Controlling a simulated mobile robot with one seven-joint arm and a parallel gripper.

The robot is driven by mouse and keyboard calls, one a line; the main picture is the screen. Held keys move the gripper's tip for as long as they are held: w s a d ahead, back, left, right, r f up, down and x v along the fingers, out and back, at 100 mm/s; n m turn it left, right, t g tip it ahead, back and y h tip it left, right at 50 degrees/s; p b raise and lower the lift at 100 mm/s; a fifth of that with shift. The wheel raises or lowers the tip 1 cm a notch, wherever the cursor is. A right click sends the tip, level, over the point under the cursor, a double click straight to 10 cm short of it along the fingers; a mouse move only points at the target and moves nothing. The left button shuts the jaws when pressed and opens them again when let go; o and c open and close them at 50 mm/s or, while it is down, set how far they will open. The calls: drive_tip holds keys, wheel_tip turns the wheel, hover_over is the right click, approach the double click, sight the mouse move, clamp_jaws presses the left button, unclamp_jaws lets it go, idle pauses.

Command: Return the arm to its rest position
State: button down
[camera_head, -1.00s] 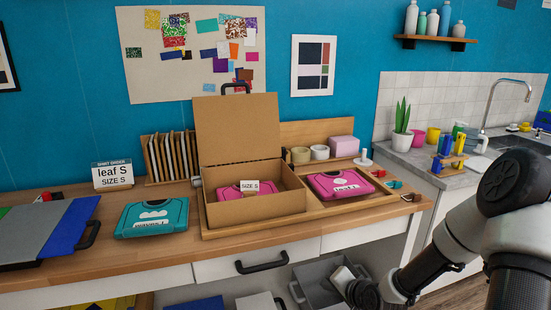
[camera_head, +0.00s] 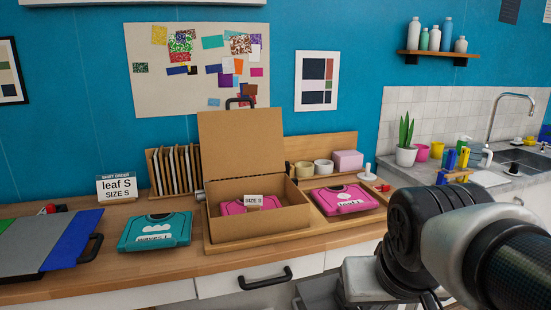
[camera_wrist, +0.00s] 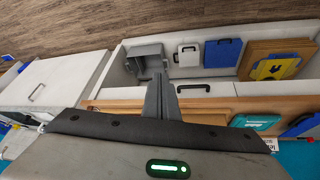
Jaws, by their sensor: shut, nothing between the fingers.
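My arm reaches in from the right side of the head view. My gripper (camera_wrist: 163,98) shows in the wrist view with its two grey fingers together and nothing between them. It hangs in front of the workbench (camera_head: 190,264), apart from the things there. In the head view the hand is a pale block near the bottom edge; its fingertips cannot be made out there.
An open cardboard box (camera_head: 258,228) with a pink pack and a "SIZE S" card stands on the bench. A teal case (camera_head: 156,231) is left of it, another pink case (camera_head: 345,199) right. The wrist view shows a grey bin (camera_wrist: 146,52) and cases on a lower level.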

wheel_tip(320, 180, up, 16)
drive_tip(key=s+a+p, duration=0.2)
drive_tip(key=p, duration=1.3)
drive_tip(key=shift+r+y, duration=0.2)
drive_tip(key=shift+y, duration=0.2)
